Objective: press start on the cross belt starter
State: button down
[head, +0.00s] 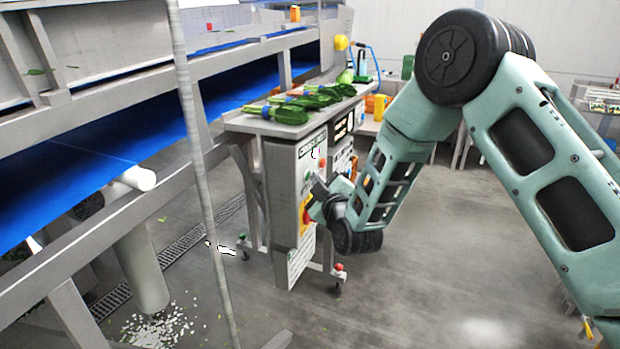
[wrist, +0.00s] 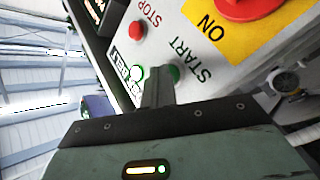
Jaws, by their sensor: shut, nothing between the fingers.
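The cross belt starter is a grey box (head: 281,200) under the end of a small table in the head view, with its button panel facing right. In the wrist view its white panel (wrist: 188,38) shows a green button (wrist: 173,73) beside the word START and a red button (wrist: 137,30) beside STOP. A bright white-green lamp (wrist: 136,73) sits near the green button. My gripper (head: 314,188) is shut and empty, right at the panel. In the wrist view its fingertips (wrist: 157,70) partly cover the green button; I cannot tell whether they touch it.
A red rotary switch (wrist: 242,6) on a yellow ON plate sits close by on the same panel. The table (head: 258,122) above holds several green bunches. A blue conveyor (head: 75,185) runs along the left. Open floor (head: 430,270) lies in front, right of the box.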

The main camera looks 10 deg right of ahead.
dwell(0.3)
jog(key=shift+s+d, duration=0.5)
jog(key=shift+d, duration=0.15)
jog(key=shift+s+d+b, duration=0.4)
jog(key=shift+s+d, duration=0.35)
jog(key=shift+d, duration=0.3)
jog(key=shift+s+d+b, duration=0.4)
jog(key=shift+s+d, duration=0.3)
jog(key=shift+d, duration=0.3)
jog(key=s+a+r+m+g+y+p, duration=0.1)
jog(key=s+a+r+g+p, duration=0.15)
jog(key=s+a+g, duration=0.45)
jog(key=s+a+r+m+g+y+p, duration=0.1)
jog(key=s+a+r+g+p, duration=0.25)
jog(key=s, duration=0.55)
jog(key=s+d+r+m+g+h+p, duration=0.1)
jog(key=s+g, duration=0.3)
jog(key=s, duration=0.8)
jog(key=s+d+r+g+h+p, duration=0.2)
jog(key=s+g+h+p, duration=0.1)
jog(key=s, duration=0.9)
jog(key=shift+s+d+r+m+g, duration=0.2)
jog(key=shift+m+g, duration=0.2)
jog(key=shift+g, duration=0.15)
